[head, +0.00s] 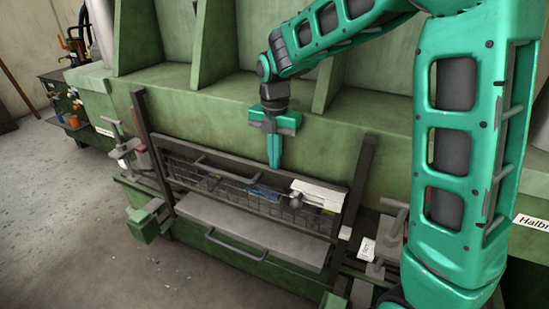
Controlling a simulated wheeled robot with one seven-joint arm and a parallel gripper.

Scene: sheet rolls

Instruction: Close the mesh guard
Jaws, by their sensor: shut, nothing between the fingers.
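The mesh guard (217,182) is a dark wire-mesh panel in a frame between two dark uprights on the front of the green machine. It has a dark bar handle (215,168) near its upper left. White and blue items show at or behind its right part. My gripper (274,164) is teal, points down and is shut and empty. Its tips appear near the guard's top edge, right of the handle; I cannot tell whether they touch it.
A grey sheet-metal cover (250,229) with a dark handle lies below the guard. Clamps with levers stand at both sides of the uprights. The green machine's ribbed body (185,100) rises behind. Concrete floor (60,210) is clear at left; a tool cart (70,120) stands back left.

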